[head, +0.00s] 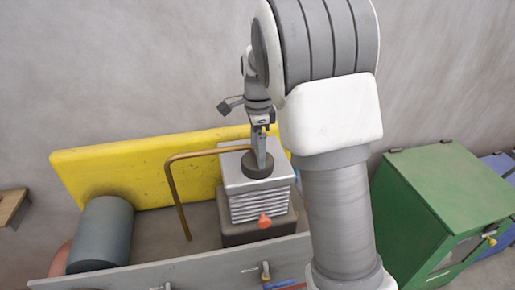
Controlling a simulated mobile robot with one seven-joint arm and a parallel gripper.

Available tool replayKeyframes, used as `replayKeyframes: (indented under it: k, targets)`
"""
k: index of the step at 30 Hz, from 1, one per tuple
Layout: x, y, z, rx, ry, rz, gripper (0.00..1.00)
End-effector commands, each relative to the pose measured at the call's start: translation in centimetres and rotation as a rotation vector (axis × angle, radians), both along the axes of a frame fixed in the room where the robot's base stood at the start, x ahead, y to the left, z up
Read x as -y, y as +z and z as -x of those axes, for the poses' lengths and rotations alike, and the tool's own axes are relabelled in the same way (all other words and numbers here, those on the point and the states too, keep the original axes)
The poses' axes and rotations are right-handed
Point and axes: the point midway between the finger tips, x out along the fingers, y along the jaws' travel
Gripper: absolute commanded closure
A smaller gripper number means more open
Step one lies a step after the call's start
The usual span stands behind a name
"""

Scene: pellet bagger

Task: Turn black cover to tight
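The black cover (254,171) is a short dark round cap on top of a grey metal block with ribbed sides (255,184), in the middle of the head view. My gripper (262,161) points down from above, and its fingers overlap the cover in the picture. I cannot tell whether they touch the cover or are just above it. The fingers are seen nearly edge-on, so their gap is hidden. The cover's tight or loose state does not show.
A bent copper pipe (173,180) runs beside the block on the left. An orange-red knob (264,221) sits on its front. A yellow panel (130,172) stands behind, a grey cylinder (101,232) lies left, and a green cabinet (440,195) stands right.

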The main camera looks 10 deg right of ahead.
Motion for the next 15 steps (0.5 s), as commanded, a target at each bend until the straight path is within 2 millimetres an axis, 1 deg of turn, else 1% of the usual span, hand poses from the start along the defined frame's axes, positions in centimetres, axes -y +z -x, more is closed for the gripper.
replayKeyframes:
  k: [6, 9, 11, 14, 15]
  targets:
    - [0.0, -0.1, 0.0, -0.002, 0.002, 0.000, 0.00]
    - [-0.1, 0.2, 0.0, -0.002, 0.003, 0.000, 0.00]
    - [0.0, 0.8, 0.0, 0.000, 0.003, 0.000, 0.00]
    - [-0.1, 2.3, 0.0, 0.002, 0.004, 0.000, 0.00]
    - [-0.1, 3.1, 0.0, 0.002, 0.004, 0.000, 0.00]
